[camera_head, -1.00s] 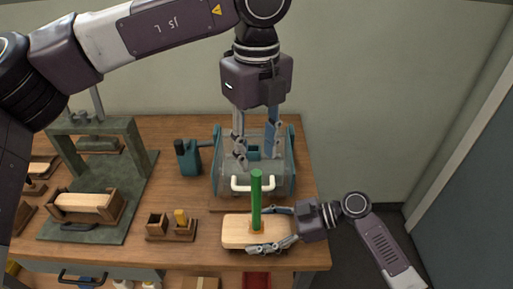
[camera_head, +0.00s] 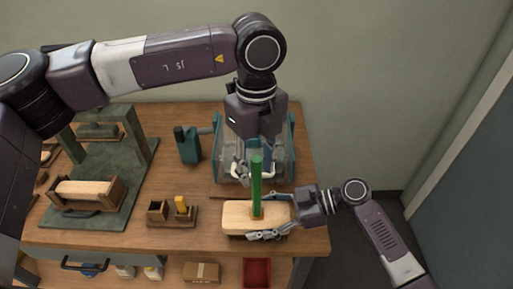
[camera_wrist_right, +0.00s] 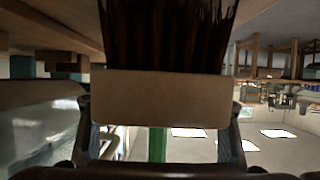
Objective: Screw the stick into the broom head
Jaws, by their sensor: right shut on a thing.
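The broom head (camera_head: 238,213) is a pale wooden block lying near the front right of the bench. The green stick (camera_head: 257,185) stands upright at the block's middle; how deeply it is seated cannot be told. My right gripper (camera_head: 266,217) is shut on the block from the right. In the right wrist view the block (camera_wrist_right: 165,98) spans the jaws, with dark bristles (camera_wrist_right: 165,35) on one side and the green stick (camera_wrist_right: 157,144) on the other. My left gripper (camera_head: 254,174) points down at the stick's upper part, its fingers apart; whether they touch it cannot be told.
A clear-sided fixture with teal ends (camera_head: 291,150) stands behind the stick. A dark press frame (camera_head: 134,135) stands farther left. The bench's front edge (camera_head: 180,248) is close.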

